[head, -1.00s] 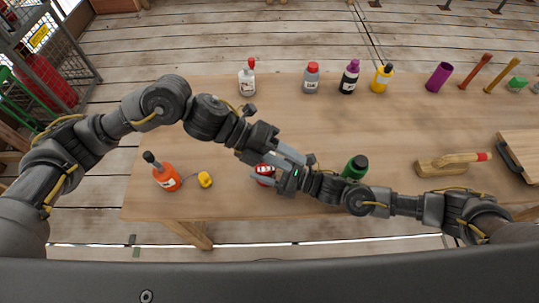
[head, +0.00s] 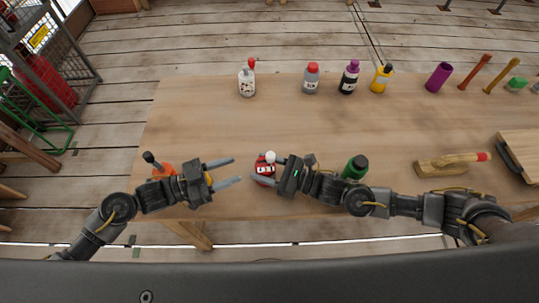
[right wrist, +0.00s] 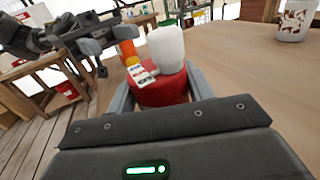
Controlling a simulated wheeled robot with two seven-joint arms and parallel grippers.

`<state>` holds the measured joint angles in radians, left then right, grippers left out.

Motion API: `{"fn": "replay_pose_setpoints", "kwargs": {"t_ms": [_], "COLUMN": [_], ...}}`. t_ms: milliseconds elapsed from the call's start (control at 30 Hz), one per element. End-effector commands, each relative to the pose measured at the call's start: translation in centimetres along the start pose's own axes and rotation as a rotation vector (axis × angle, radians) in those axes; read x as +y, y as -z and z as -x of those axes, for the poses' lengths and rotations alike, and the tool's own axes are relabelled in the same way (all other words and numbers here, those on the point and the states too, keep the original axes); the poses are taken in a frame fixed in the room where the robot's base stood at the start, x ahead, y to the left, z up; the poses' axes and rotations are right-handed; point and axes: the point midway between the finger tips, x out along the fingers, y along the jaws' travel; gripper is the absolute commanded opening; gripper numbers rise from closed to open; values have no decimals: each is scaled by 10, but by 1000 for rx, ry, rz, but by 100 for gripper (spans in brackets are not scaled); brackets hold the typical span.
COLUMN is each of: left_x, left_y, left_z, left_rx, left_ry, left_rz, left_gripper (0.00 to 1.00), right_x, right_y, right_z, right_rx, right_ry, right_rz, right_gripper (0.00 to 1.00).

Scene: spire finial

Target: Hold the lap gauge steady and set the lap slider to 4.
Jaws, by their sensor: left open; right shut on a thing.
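The lap gauge (head: 264,168) is a red body with a pale label and a white knob (head: 270,156) on top. It stands near the table's front edge. My right gripper (head: 261,170) is shut on it from the right. In the right wrist view the red body (right wrist: 160,92) sits between the fingers, with the white knob (right wrist: 167,50) and a label (right wrist: 140,74) facing left. The slider setting is too small to read. My left gripper (head: 238,171) is open and empty, left of the gauge and apart from it, its fingers pointing right.
An orange bottle (head: 163,171) is partly hidden behind my left gripper. A green bottle (head: 355,168) stands close by my right arm. Several bottles, including a white one with a red cap (head: 247,80), line the back. The table's middle is clear.

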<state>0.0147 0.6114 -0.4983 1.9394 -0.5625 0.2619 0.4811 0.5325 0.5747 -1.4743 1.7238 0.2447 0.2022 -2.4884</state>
Motion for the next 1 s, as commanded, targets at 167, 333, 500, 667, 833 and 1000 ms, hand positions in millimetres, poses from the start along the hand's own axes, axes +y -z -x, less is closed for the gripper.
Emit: {"fn": "replay_pose_setpoints", "kwargs": {"t_ms": [167,333,500,667,833,1000], "left_x": [0,0,0,0,0,0], "left_y": [0,1,1,1,0,0], "left_z": [-7,-34,-69,-96,-114,-120], "left_rx": [1,4,3,2,1,-1], "left_ry": [1,-1,-1,-2,-1,-1], "left_rz": [0,-2,-1,-2,-2,-2], "left_gripper": [44,44,44,44,44,44], "right_x": [0,0,0,0,0,0], "right_y": [0,0,0,0,0,0], "right_z": [0,0,0,0,0,0], "right_rx": [0,0,0,1,1,1], "right_ry": [0,0,1,1,1,1], "right_rz": [0,0,0,0,0,0], "right_gripper": [26,26,26,26,26,26]}}
